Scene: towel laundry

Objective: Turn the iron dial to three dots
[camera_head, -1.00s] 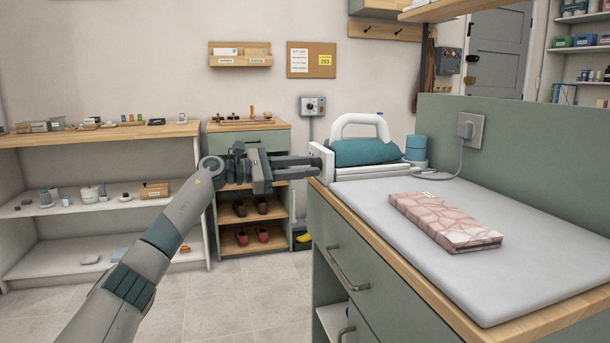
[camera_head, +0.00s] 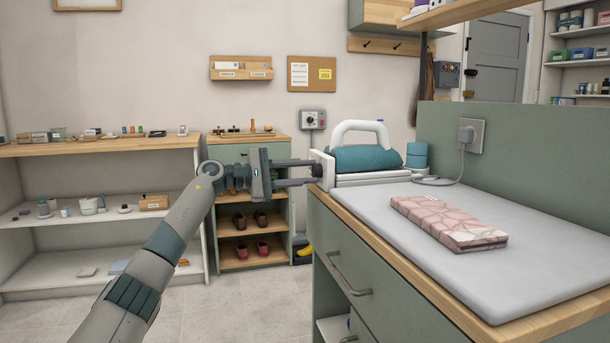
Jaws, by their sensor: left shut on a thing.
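The iron (camera_head: 366,158), teal and white with a big white handle, stands at the far left end of the grey ironing pad (camera_head: 480,255). My left gripper (camera_head: 314,174) reaches in from the left. Its two fingers, one above the other, meet the iron's white left end and are shut on the small dark iron dial (camera_head: 317,170) there. The fingers mostly hide the dial, and its dots are too small to read. My right gripper is not in view.
A folded pink patterned towel (camera_head: 450,222) lies on the pad. The iron's cord runs to a wall socket (camera_head: 468,136) on the green panel. A blue container (camera_head: 417,154) stands right of the iron. The pad's front is clear.

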